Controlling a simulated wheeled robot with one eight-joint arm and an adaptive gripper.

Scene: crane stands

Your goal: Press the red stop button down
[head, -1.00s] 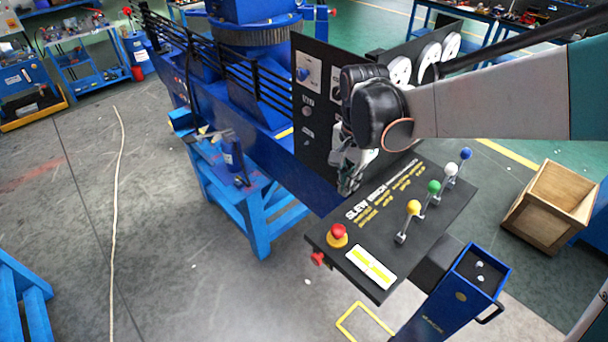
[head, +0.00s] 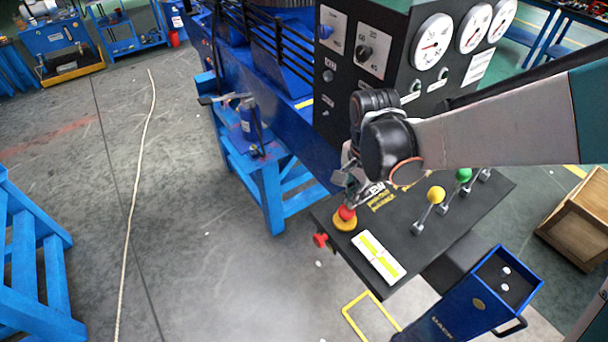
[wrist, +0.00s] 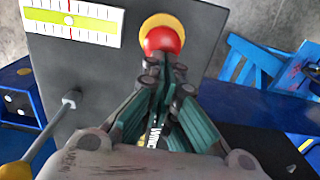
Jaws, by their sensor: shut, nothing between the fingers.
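In the wrist view the red button (wrist: 163,40) sits just beyond my fingertips. My gripper (head: 351,203) is shut and empty, pointing down at the button from above. In the wrist view my fingertips (wrist: 165,62) overlap the near edge of the red head. I cannot tell whether they touch it. The tips hide a small part of the button.
A white and yellow level strip (head: 378,258) lies beside the button. Levers with yellow (head: 436,194) and green (head: 463,174) knobs stand to the right. A second red knob (head: 320,240) is on the panel's side edge. An upright gauge panel (head: 400,70) stands behind.

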